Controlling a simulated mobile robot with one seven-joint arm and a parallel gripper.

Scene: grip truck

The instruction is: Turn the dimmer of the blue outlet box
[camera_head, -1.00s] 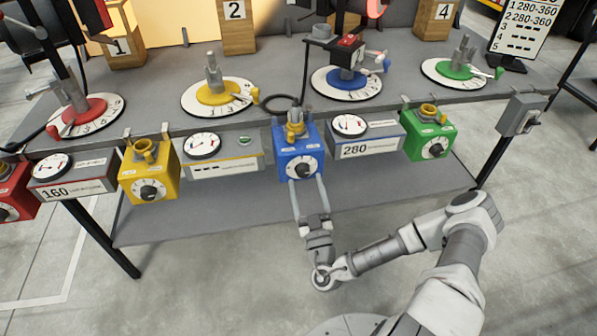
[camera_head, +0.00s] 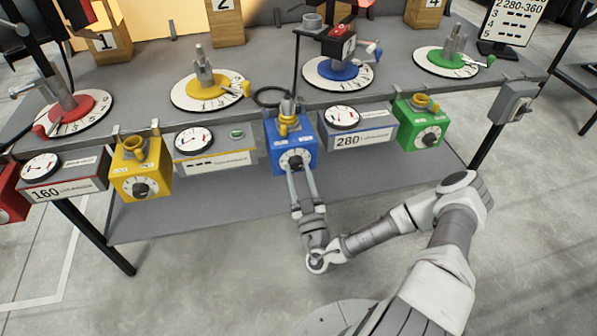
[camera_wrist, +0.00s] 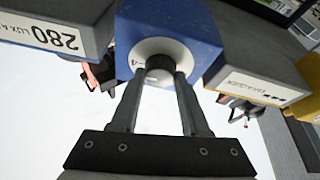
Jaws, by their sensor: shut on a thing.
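The blue outlet box (camera_head: 276,136) hangs at the front edge of the grey table, with a yellow socket on top. Its black dimmer knob (camera_wrist: 159,70) sits in a pale round dial on the front face. The blue box also fills the upper middle of the wrist view (camera_wrist: 195,30), which shows the scene upside down. My gripper (camera_head: 298,168) reaches up to the box from below. In the wrist view its two long fingers (camera_wrist: 159,80) are on either side of the knob and shut on it. The knob's pointer mark is not readable.
A meter box reading 280 (camera_head: 362,138) hangs to the right of the blue box, and a green outlet box (camera_head: 407,128) beyond it. A meter box (camera_head: 190,163) and a yellow outlet box (camera_head: 128,185) hang to the left. The floor in front is clear.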

